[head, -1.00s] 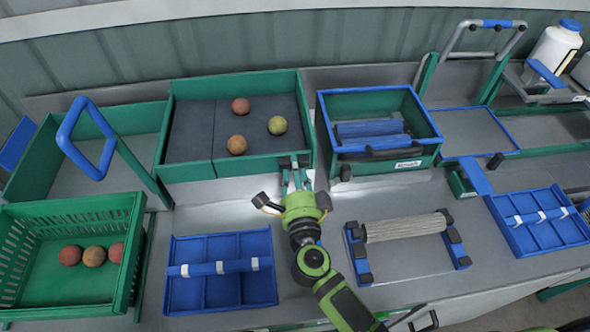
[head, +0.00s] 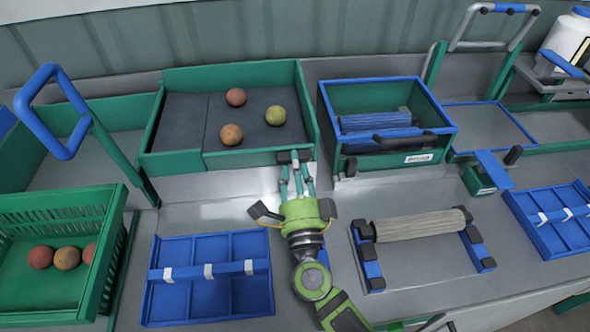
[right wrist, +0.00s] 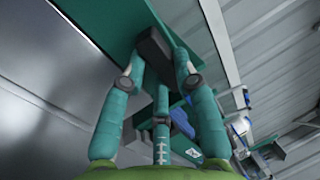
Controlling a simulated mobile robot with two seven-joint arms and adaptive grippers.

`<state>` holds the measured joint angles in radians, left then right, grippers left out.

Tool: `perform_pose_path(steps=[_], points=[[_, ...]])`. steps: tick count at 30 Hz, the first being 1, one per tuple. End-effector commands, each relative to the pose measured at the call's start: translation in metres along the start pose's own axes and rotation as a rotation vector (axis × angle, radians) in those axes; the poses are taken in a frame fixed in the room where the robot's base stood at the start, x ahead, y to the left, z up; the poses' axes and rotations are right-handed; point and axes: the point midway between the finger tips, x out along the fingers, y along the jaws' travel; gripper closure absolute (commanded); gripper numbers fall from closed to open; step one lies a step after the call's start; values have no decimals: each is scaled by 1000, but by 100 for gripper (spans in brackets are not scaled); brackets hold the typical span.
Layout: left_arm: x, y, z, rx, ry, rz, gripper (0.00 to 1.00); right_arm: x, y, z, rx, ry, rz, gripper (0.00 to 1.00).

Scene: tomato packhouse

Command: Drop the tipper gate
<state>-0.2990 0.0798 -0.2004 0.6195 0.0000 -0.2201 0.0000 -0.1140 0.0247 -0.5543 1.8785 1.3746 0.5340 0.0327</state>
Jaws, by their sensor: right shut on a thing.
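The tipper is a green open box (head: 228,75) at the back centre of the head view, with a dark floor. Its green front wall has a gate section (head: 250,157) on the right, which stands up. A black handle block (head: 293,156) is on the gate's right part; it also shows in the right wrist view (right wrist: 153,58). My right gripper (head: 296,172) is shut on this handle from the front, its teal fingers around the block (right wrist: 156,75). Three tomatoes (head: 275,115) lie on the tipper floor behind the gate. My left gripper is out of view.
A green crate (head: 45,303) with tomatoes stands front left. A blue divided tray (head: 210,300) and a roller on a blue stand (head: 418,224) flank my right arm. A blue-rimmed green box (head: 385,80) stands right of the tipper. Bare bench lies before the gate.

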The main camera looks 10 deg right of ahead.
Motion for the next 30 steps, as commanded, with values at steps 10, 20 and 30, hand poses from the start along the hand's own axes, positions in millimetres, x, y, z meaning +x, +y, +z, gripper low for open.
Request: perform_pose_path(steps=[10, 20, 30], points=[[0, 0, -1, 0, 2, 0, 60, 0, 0, 0, 0, 0, 2, 46], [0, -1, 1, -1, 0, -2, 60, -12, 2, 0, -2, 0, 5, 46], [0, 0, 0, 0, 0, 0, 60, -86, -8, 0, 0, -2, 7, 46]])
